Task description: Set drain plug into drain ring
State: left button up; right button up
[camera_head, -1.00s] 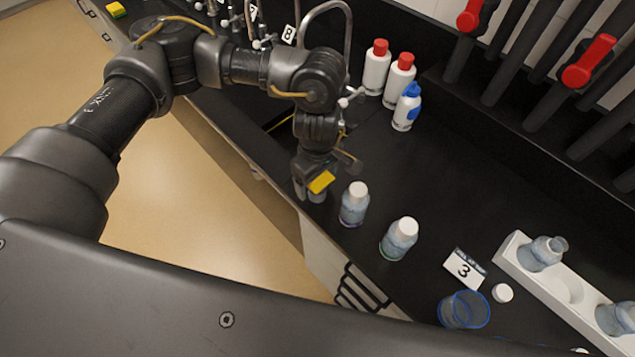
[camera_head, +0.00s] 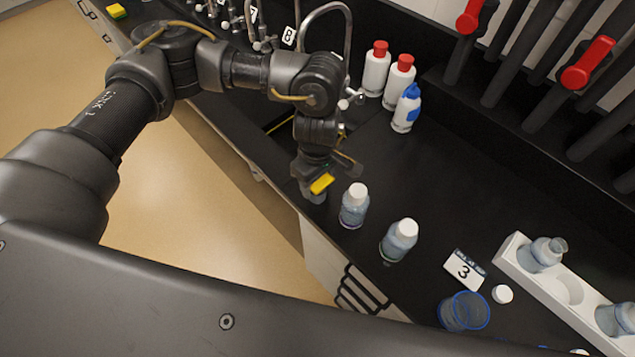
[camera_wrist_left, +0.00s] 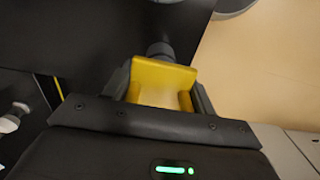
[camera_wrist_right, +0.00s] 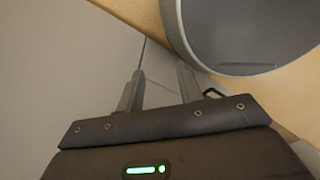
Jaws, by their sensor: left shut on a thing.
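My left gripper (camera_wrist_left: 160,85) is shut on a yellow piece (camera_wrist_left: 157,80), which also shows in the head view (camera_head: 321,183). A dark round part (camera_wrist_left: 160,50) shows just beyond the yellow piece; I cannot tell whether the two are joined or whether they are the drain plug. The gripper is above the front edge of the black bench (camera_head: 440,180), left of two white-capped bottles. My right gripper (camera_wrist_right: 160,85) is open and empty, and is not seen in the head view. I cannot make out the drain ring; my left arm covers part of the bench cut-out.
White-capped bottles (camera_head: 354,206) (camera_head: 399,241) stand close right of the left gripper. Red-capped bottles (camera_head: 376,69) (camera_head: 398,81) and a blue-topped bottle (camera_head: 406,108) stand behind. A blue-rimmed beaker (camera_head: 464,311), a card marked 3 (camera_head: 464,270) and a white rack (camera_head: 515,259) lie right.

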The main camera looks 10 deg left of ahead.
pick_arm(q)
jog(key=shift+r, duration=0.55)
jog(key=s+d+r+b, duration=0.5)
jog(key=s+r+b, duration=0.1)
jog(key=s+r, duration=0.6)
jog(key=shift+s, duration=0.6)
jog(key=w+a+f+m, duration=0.3)
jog(key=a+f+m, duration=0.1)
jog(key=a, duration=0.5)
jog(key=w+a+f+m, duration=0.3)
jog(key=w+a+m, duration=0.1)
jog(key=a+m, duration=0.3)
jog(key=shift+w+a+f, duration=0.25)
jog(key=shift+a+f, duration=0.1)
jog(key=shift+a, duration=0.8)
